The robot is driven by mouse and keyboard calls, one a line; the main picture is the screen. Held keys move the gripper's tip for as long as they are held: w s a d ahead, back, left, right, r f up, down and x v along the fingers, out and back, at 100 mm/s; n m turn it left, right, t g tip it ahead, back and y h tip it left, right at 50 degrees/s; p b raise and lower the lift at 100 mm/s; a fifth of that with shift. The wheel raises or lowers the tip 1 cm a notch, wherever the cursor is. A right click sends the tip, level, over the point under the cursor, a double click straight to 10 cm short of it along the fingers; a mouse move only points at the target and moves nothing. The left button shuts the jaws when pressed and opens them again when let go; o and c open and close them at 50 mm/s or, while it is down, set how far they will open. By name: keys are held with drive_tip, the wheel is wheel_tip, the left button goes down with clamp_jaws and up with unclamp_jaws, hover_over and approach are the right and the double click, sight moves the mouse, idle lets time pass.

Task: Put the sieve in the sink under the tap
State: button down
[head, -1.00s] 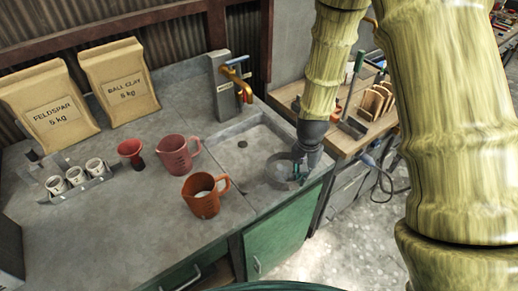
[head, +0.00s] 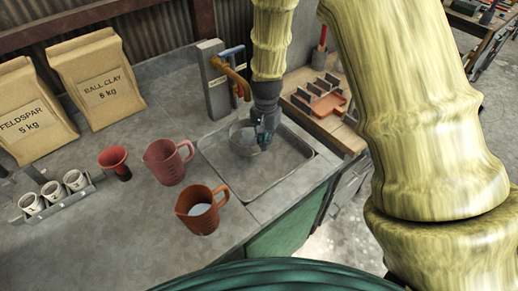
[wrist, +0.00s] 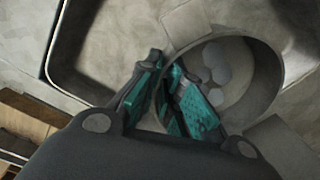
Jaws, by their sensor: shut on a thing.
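The sieve (head: 241,138) is a round grey ring, over the back part of the sink (head: 265,178), close below the brass tap (head: 235,76). I cannot tell whether it touches the basin floor. My gripper (head: 263,140) is shut on the sieve's right side in the head view. In the wrist view the teal fingers (wrist: 166,98) pinch the wall of the sieve (wrist: 268,72), with pale round spots showing inside it. The sink's rim and a dark inner corner (wrist: 62,78) show at the left there. My gripper hides part of the sieve and sink.
A pink jug (head: 168,162) and an orange jug (head: 202,211) stand left of the sink. A red funnel (head: 113,158), a rack of cups (head: 58,203) and two paper bags (head: 92,84) are farther left. The front of the basin is clear.

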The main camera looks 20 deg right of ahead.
wheel_tip(320, 180, down, 3)
drive_tip(key=shift+w+d+f+b, duration=0.1)
drive_tip(key=shift+d+b, duration=0.05)
drive_tip(key=shift+b, duration=0.7)
drive_tip(key=shift+s, duration=0.45)
drive_tip(key=shift+w+a+f+b, duration=0.2)
drive_tip(key=shift+w+f+b, duration=0.05)
drive_tip(key=shift+f+b, duration=0.2)
drive_tip(key=shift+w+f+b, duration=0.1)
drive_tip(key=shift+f+b, duration=0.2)
drive_tip(key=shift+f, duration=0.1)
drive_tip(key=shift+s+d+f+b, duration=0.15)
drive_tip(key=shift+s+f+b, duration=0.1)
drive_tip(key=shift+f+b, duration=0.55)
drive_tip(key=shift+w+f+b, duration=0.15)
drive_tip(key=shift+f+b, duration=0.15)
drive_tip(key=shift+f, duration=0.05)
drive_tip(key=shift+r, duration=0.1)
